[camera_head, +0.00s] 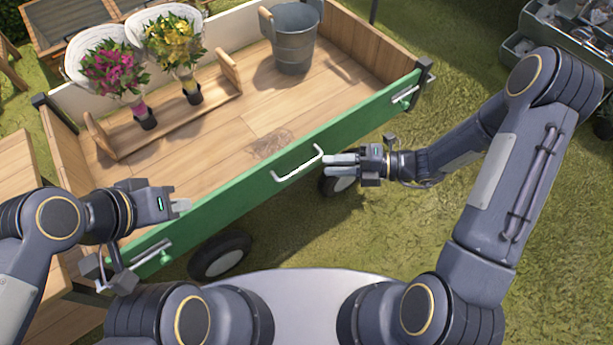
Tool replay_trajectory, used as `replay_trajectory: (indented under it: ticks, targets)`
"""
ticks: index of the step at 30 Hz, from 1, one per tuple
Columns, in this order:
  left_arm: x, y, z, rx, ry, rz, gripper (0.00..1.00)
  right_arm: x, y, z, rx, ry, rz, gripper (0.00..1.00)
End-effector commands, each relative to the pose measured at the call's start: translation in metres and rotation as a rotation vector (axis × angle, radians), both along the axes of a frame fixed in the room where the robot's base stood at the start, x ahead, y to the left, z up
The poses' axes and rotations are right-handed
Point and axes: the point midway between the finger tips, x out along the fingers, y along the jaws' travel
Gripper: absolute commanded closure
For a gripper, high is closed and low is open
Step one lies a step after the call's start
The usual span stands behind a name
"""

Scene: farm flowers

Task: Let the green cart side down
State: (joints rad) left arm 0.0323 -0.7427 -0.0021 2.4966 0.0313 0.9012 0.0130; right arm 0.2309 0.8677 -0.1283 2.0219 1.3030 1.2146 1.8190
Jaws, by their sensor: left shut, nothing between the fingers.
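The green cart side (240,195) stands upright along the near edge of the wooden cart. A white bar handle (297,163) is at its middle. A metal latch with a green part (406,97) sits at its right end, and another latch (152,255) at its left end. My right gripper (328,164) is outside the side, close by the right end of the handle. I cannot tell whether it touches the handle or how far its fingers are apart. My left gripper (182,205) is shut and empty, over the side's left part, inward of the left latch.
In the cart stand a grey bucket (293,45) and a wooden rack (215,108) with pink (113,68) and yellow (175,45) wrapped bouquets. A wheel (220,256) shows below the side. Grass (400,225) lies clear in front on the right. A grey crate stand (560,30) is at the upper right.

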Motion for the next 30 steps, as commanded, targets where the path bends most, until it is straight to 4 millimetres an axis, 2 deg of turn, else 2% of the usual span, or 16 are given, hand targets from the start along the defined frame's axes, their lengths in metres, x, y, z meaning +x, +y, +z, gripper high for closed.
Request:
replay_trajectory:
  ticks: [1, 3, 7, 15, 19, 30]
  targets:
    - [0.0, 0.0, -0.005, 0.0, 0.0, 0.0, 1.0, 0.002, 0.001, -0.012, 0.015, 0.049, -0.019, 0.68]
    - [0.0, 0.0, -0.006, 0.0, 0.0, 0.0, 1.0, 0.004, 0.004, -0.017, 0.026, 0.088, -0.035, 0.68]
    - [0.0, 0.0, -0.008, 0.0, 0.0, 0.0, 1.0, 0.006, 0.015, -0.019, 0.031, 0.1, -0.039, 0.68]
    - [0.0, 0.0, -0.016, 0.0, 0.0, 0.0, 1.0, 0.011, 0.057, -0.026, 0.028, 0.097, -0.036, 0.68]
    - [0.0, 0.0, -0.018, 0.0, 0.0, 0.0, 1.0, 0.014, 0.072, -0.027, 0.029, 0.096, -0.036, 0.68]
    - [0.0, 0.0, -0.019, 0.0, 0.0, 0.0, 1.0, 0.015, 0.079, -0.027, 0.028, 0.095, -0.039, 0.68]
